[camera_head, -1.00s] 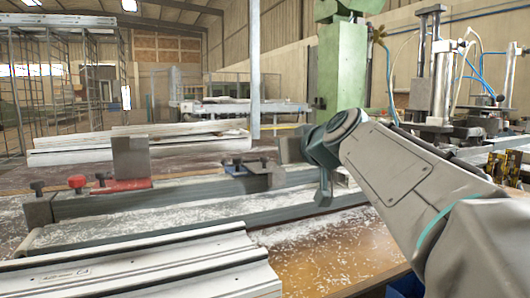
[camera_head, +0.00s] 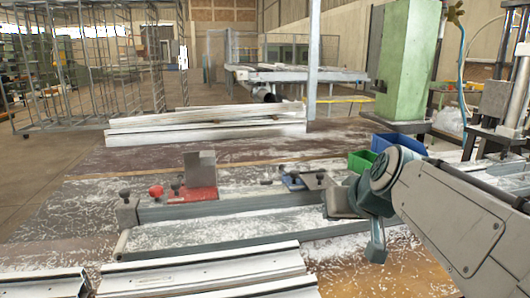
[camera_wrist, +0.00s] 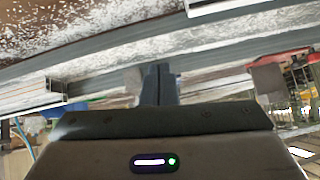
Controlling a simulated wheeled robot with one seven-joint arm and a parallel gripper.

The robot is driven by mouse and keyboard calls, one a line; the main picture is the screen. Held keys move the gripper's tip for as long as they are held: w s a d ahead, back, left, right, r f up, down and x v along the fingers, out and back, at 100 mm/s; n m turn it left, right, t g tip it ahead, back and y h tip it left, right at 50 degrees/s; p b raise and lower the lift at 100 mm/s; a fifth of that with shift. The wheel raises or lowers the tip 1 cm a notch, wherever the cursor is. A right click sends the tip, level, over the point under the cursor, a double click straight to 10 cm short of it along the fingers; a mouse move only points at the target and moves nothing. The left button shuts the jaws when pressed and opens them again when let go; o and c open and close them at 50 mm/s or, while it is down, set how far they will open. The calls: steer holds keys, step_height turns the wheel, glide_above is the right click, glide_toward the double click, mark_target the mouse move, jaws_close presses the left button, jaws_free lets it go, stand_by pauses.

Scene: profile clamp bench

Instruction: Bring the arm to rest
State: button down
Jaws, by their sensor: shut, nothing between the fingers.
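My arm comes in from the right in the head view, and its teal wrist end hangs low over the right part of the clamp bench. My gripper (camera_head: 376,246) points down there, seen only in part. In the wrist view its two dark fingers (camera_wrist: 158,84) stand side by side, shut, with nothing between them. The clamp bench (camera_head: 225,208) is a long grey rail with a red clamp base (camera_head: 192,196) and an upright grey block (camera_head: 201,168) on its left. A second grey block (camera_head: 341,201) is partly behind my wrist; whether they touch, I cannot tell.
White profiles (camera_head: 205,272) lie in front and more profiles (camera_head: 207,126) lie behind. Green (camera_head: 362,161) and blue (camera_head: 412,143) bins stand beyond my wrist. A green machine column (camera_head: 404,65) stands at the back right. Shavings cover the table (camera_head: 370,280).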

steer(key=s+r+m+g+h+p, duration=0.1)
steer(key=s+g+p, duration=0.4)
steer(key=s+p, duration=1)
steer(key=shift+s+d+g+h+p, duration=0.15)
steer(key=shift+d+g+h+p, duration=0.2)
steer(key=shift+h+p, duration=0.25)
steer(key=shift+a, duration=0.1)
